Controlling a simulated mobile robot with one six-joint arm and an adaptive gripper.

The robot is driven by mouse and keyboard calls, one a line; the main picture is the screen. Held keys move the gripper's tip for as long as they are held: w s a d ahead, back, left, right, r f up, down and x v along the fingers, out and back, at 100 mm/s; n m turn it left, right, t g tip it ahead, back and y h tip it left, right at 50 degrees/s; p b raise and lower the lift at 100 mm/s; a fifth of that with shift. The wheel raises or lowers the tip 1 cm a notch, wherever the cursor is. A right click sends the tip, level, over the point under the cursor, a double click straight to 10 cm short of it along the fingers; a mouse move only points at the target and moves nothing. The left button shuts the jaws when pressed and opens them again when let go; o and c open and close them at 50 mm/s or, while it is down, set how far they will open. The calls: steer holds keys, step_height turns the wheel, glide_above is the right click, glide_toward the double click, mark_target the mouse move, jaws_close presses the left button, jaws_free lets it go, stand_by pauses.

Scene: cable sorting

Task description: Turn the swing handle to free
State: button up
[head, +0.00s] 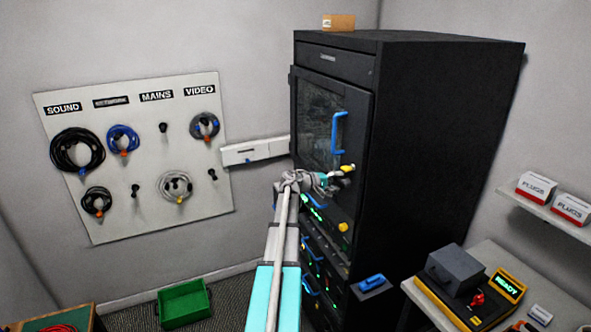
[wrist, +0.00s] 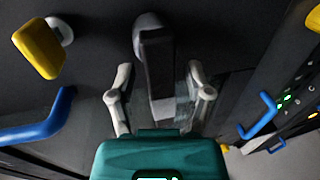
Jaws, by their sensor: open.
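The black cabinet door (head: 318,105) is closed, with a blue pull handle (head: 338,133) on it. In the wrist view a dark bar-shaped swing handle (wrist: 157,52) stands out from a rounded grey mount on the dark panel. My gripper (wrist: 160,76) is open, with one finger on each side of this bar and a visible gap to both. In the head view my gripper (head: 325,180) is at the door's lower right edge, hiding the swing handle. A yellow tab (head: 348,168) is just above it; it also shows in the wrist view (wrist: 38,50).
Below the door are rack units with green lights (head: 312,214) and blue handles. A bench (head: 425,290) with a control box stands right of the cabinet. A green crate (head: 184,304) sits on the floor.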

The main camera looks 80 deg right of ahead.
stand_by(0.4)
